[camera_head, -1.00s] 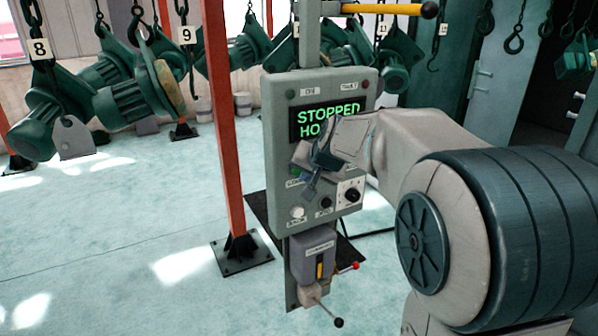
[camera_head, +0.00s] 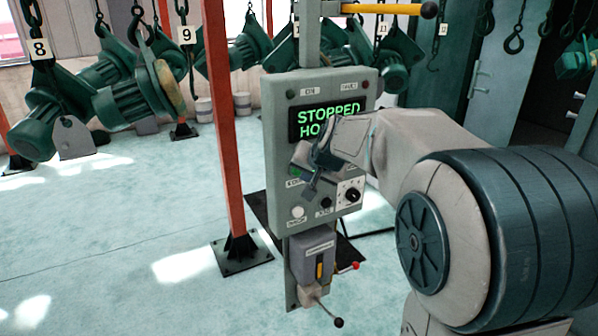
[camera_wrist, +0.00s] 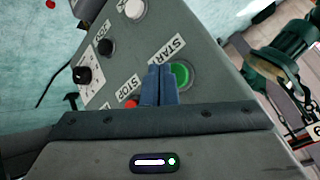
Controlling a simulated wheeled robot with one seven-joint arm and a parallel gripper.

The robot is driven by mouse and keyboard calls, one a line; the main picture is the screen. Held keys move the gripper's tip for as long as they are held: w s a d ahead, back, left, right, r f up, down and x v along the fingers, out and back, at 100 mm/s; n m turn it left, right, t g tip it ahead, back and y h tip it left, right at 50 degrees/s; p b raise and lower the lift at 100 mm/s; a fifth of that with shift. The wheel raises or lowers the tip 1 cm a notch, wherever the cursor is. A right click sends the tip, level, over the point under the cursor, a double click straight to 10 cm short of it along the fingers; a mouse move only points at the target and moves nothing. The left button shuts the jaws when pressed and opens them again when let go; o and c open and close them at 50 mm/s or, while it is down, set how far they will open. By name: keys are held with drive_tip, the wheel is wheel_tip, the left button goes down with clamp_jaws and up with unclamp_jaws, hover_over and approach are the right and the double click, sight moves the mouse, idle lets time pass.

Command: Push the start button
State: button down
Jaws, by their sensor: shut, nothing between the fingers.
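The green start button (camera_wrist: 182,73) sits beside its START label (camera_wrist: 167,48) on the grey control panel (camera_head: 281,130). My gripper (camera_wrist: 160,72) is shut and empty. In the wrist view its fingertips lie just left of the green button, against its left edge in the picture; I cannot tell whether they touch it or the panel. In the head view my gripper (camera_head: 309,192) is in front of the panel's lower half and mostly hides the button. The panel's display (camera_head: 325,116) reads STOPPED, with a second line partly hidden.
A red stop button (camera_wrist: 131,103) is partly hidden near my fingers. A black button (camera_wrist: 106,47), a white button (camera_wrist: 134,9) and a rotary knob (camera_wrist: 82,75) are also on the panel. An orange post (camera_head: 226,130) stands left, with hanging green hoists (camera_head: 130,105) beyond.

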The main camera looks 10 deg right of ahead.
drive_tip(key=shift+w, duration=0.1)
idle(0.3)
drive_tip(key=shift+w+a, duration=0.15)
drive_tip(key=shift+w, duration=0.15)
